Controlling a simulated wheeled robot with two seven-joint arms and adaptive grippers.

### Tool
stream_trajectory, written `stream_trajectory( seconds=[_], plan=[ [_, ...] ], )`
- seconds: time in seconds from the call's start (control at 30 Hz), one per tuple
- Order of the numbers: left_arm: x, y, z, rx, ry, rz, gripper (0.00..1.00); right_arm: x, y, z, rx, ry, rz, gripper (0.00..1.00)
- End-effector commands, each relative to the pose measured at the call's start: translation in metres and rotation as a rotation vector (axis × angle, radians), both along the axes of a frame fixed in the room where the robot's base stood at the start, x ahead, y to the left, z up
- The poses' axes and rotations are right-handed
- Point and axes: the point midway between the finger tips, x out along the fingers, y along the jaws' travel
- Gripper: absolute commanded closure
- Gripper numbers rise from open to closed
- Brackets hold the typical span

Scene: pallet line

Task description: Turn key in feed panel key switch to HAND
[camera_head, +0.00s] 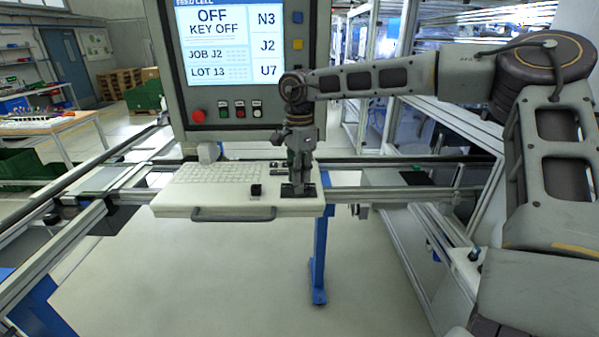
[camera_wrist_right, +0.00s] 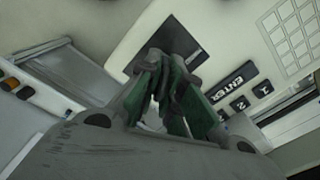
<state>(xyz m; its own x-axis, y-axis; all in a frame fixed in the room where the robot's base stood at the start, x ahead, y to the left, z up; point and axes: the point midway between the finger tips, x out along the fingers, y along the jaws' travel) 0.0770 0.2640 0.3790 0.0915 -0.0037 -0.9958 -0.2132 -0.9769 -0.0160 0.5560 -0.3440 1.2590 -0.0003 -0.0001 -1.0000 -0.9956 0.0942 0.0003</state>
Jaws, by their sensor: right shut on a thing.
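The feed panel's screen (camera_head: 225,45) reads OFF and KEY OFF, with JOB J2, LOT 13, N3, J2 and U7. Below it is a pale keyboard shelf (camera_head: 200,207). My right gripper (camera_head: 298,183) points down at the shelf's right end, over a dark square switch plate (camera_head: 312,191). In the right wrist view the gripper (camera_wrist_right: 167,68) is shut on the key, with its fingertips close against the dark plate (camera_wrist_right: 180,42). The fingers hide the key and the switch marks, so I cannot read its angle. My left gripper is not in view.
A red button (camera_head: 198,116) and several small buttons sit under the screen. A small black knob (camera_head: 256,191) stands on the shelf left of my gripper. Metal rails (camera_head: 410,191) run behind the shelf.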

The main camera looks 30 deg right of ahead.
Motion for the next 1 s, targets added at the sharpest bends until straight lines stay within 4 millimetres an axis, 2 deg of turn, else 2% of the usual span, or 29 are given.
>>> stream_trajectory(
  seconds=[0.53, 0.57, 0.73, 0.93, 1.0],
  plan=[
    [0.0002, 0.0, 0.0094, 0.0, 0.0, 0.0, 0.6, 0.0008, 0.0002, 0.0007, 0.001, -0.001, 0.308, 1.0],
    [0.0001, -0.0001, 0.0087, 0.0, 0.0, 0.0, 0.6, 0.0009, 0.0003, 0.0004, 0.001, -0.001, 0.304, 0.88],
    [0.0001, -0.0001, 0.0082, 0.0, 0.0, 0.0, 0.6, 0.0008, 0.0002, 0.0001, 0.0, -0.001, 0.301, 0.67],
    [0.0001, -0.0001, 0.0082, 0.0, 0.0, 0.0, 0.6, 0.0008, 0.0001, 0.0001, 0.0, 0.0, 0.3, 0.67],
    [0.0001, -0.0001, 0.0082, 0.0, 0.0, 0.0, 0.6, 0.0008, 0.0001, 0.0001, 0.0, 0.0, 0.299, 0.6]
  ],
)
